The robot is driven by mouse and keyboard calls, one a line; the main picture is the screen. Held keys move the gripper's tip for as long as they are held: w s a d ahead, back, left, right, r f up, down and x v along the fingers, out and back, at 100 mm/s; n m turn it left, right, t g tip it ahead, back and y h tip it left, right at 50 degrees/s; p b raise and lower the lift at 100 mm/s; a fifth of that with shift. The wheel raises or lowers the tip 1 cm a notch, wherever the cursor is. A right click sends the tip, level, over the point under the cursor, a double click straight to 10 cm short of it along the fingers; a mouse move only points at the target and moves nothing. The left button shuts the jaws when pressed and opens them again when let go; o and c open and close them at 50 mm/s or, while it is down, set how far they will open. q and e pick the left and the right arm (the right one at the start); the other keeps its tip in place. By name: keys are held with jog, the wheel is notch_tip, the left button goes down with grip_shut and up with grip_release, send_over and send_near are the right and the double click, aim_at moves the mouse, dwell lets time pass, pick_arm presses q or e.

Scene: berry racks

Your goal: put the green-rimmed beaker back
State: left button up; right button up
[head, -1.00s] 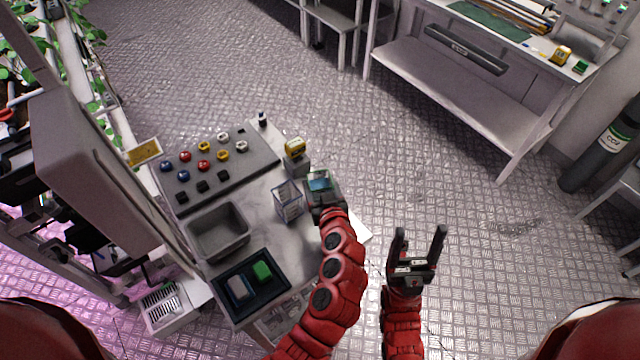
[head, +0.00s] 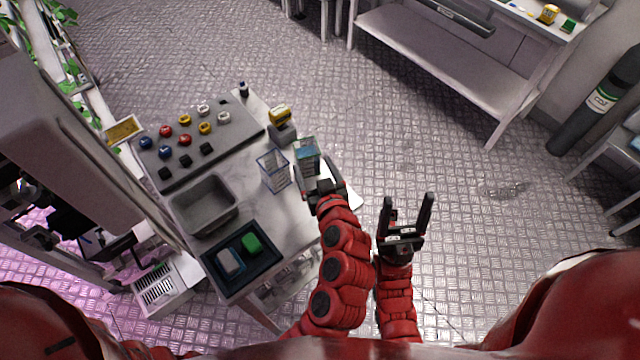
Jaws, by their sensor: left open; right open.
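A clear beaker with a greenish-teal rim (head: 307,156) stands upright near the right edge of the bench (head: 258,206). Just to its left is a second clear beaker with a blue rim (head: 273,172). My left gripper (head: 322,184) is open right at the near side of the green-rimmed beaker and hides its lower part. I cannot tell whether a finger touches it. My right gripper (head: 407,205) is open and empty, over the floor to the right of the bench.
A grey board (head: 222,144) with several coloured knobs lies at the bench's back. A yellow-topped device (head: 281,122) stands behind the beakers. A grey bin (head: 204,206) and a dark tray (head: 240,284) with sponge-like blocks are nearer. Floor to the right is clear.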

pick_arm(q)
jog(key=shift+b+v, duration=0.6)
jog(key=shift+v, duration=1.95)
